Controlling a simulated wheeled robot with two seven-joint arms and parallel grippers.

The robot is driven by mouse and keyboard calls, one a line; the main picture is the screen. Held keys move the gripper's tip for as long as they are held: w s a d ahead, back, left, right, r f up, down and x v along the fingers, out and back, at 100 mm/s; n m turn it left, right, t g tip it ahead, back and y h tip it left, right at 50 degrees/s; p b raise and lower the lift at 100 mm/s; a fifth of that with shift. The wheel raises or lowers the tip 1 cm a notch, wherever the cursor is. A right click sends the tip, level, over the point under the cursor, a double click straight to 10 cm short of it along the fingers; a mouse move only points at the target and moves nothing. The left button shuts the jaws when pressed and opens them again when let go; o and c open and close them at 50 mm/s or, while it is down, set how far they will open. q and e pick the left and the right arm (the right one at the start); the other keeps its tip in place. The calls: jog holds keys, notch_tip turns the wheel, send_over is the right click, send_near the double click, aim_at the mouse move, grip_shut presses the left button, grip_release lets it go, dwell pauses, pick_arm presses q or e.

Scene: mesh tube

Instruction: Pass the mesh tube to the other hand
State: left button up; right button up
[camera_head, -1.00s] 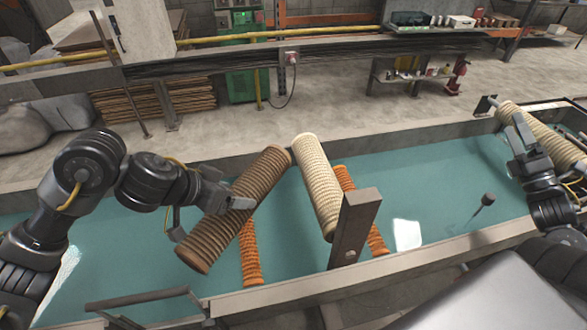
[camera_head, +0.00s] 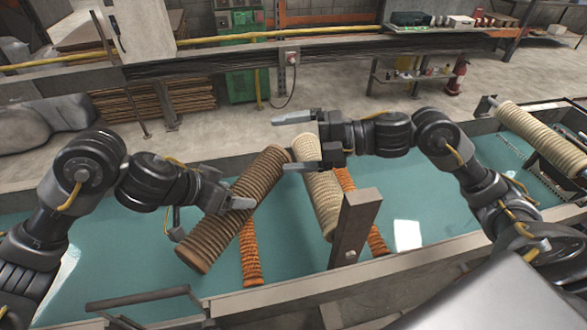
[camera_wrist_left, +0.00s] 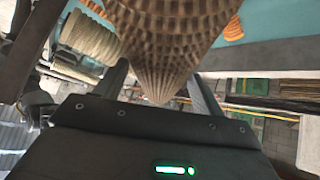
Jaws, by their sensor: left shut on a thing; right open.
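The brown mesh tube (camera_head: 232,215) slants up to the right above the teal surface in the head view. My left gripper (camera_head: 210,214) is shut on its lower-middle part. In the left wrist view, the tube (camera_wrist_left: 165,40) rises between the two fingers (camera_wrist_left: 160,88). My right gripper (camera_head: 284,143) is open, its fingers pointing left, one above and one below the tube's upper end in the picture. Whether they touch the tube I cannot tell. Its grip area partly covers a beige mesh tube (camera_head: 325,195) standing beside the brown one.
A dark upright post (camera_head: 352,232) stands in front of the beige tube. Another beige tube (camera_head: 540,135) lies on a holder at the far right. A grey rim (camera_head: 440,255) edges the trough.

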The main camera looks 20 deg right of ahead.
aim_at(259, 188)
jog(key=shift+s+a+f+m+g+h, duration=0.1)
jog(key=shift+s+f+m+g+h, duration=0.35)
jog(key=shift+f+h, duration=0.35)
jog(key=shift+s+a+f+m+g+h, duration=0.15)
jog(key=shift+f+m+g+h, duration=0.15)
jog(key=shift+f+g+h, duration=0.5)
jog(key=shift+s+d+f+m+g+h, duration=0.1)
jog(key=shift+s+f+m+g+h, duration=0.2)
jog(key=shift+f+h, duration=0.5)
jog(key=x, duration=1.2)
jog(key=shift+w+a, duration=0.1)
jog(key=shift+a, duration=0.15)
jog(key=c, duration=1.2)
pick_arm(q)
jog(key=o, duration=1.7)
pick_arm(e)
jog(key=shift+c, duration=0.7)
